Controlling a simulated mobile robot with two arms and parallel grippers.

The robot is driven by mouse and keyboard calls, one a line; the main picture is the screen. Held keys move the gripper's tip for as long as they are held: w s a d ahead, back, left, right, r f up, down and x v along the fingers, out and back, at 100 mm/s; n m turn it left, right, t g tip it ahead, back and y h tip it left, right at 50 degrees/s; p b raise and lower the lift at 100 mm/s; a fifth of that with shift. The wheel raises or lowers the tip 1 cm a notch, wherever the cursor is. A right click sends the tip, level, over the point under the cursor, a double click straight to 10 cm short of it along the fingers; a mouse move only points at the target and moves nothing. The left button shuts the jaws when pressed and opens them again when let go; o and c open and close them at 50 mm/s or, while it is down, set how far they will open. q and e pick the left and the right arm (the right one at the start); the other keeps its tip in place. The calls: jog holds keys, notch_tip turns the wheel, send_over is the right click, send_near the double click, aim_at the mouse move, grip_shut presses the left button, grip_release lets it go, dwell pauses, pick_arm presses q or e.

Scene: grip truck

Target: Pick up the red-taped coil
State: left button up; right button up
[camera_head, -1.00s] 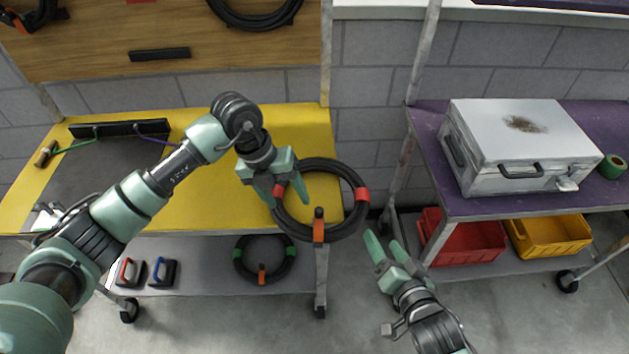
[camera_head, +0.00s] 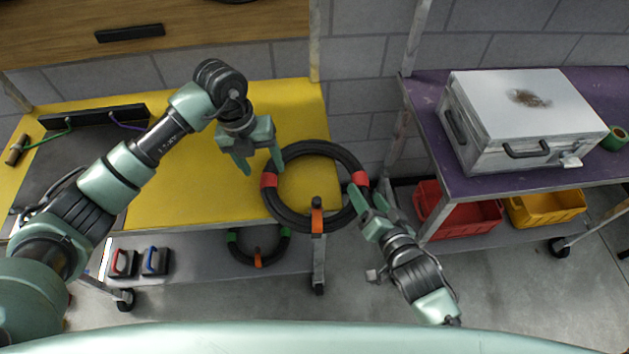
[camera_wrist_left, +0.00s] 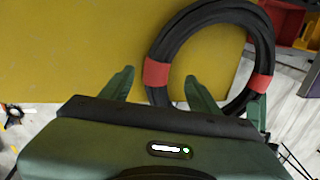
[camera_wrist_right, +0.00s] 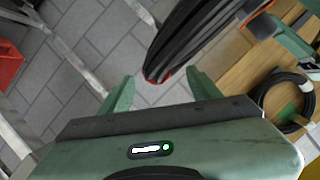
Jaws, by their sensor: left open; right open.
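The red-taped coil (camera_head: 338,152) is a black ring of cable with two red tape bands and an orange clip at the front. It lies over the right end of the yellow table top and overhangs its edge. My left gripper (camera_head: 262,163) is open beside the coil's left red band; the left wrist view shows that band (camera_wrist_left: 156,73) by the right finger. My right gripper (camera_head: 366,204) is open at the coil's right side, close to the right red band. In the right wrist view the coil (camera_wrist_right: 190,35) is just beyond the fingers; contact is unclear.
A green-taped coil (camera_head: 284,245) and two clamp-like tools (camera_head: 140,261) lie on the lower shelf. A purple cart (camera_head: 470,194) at right carries a metal case (camera_head: 520,115), with red (camera_head: 470,215) and yellow bins (camera_head: 545,208) below. A gap separates the tables.

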aim_at(268, 176)
pick_arm(q)
jog(key=f, duration=0.3)
jog(key=d+f, duration=0.1)
jog(key=f, duration=0.1)
jog(key=shift+f, duration=0.25)
pick_arm(e)
jog(key=x, duration=0.5)
jog(key=shift+w, duration=0.3)
pick_arm(q)
jog(key=shift+c, duration=0.3)
pick_arm(e)
jog(key=shift+c, duration=0.3)
pick_arm(q)
grip_shut()
pick_arm(e)
jog(key=shift+f, duration=0.1)
grip_shut()
pick_arm(q)
jog(key=shift+w+r, duration=0.15)
jog(key=shift+r, duration=0.05)
pick_arm(e)
jog(key=shift+r, duration=0.25)
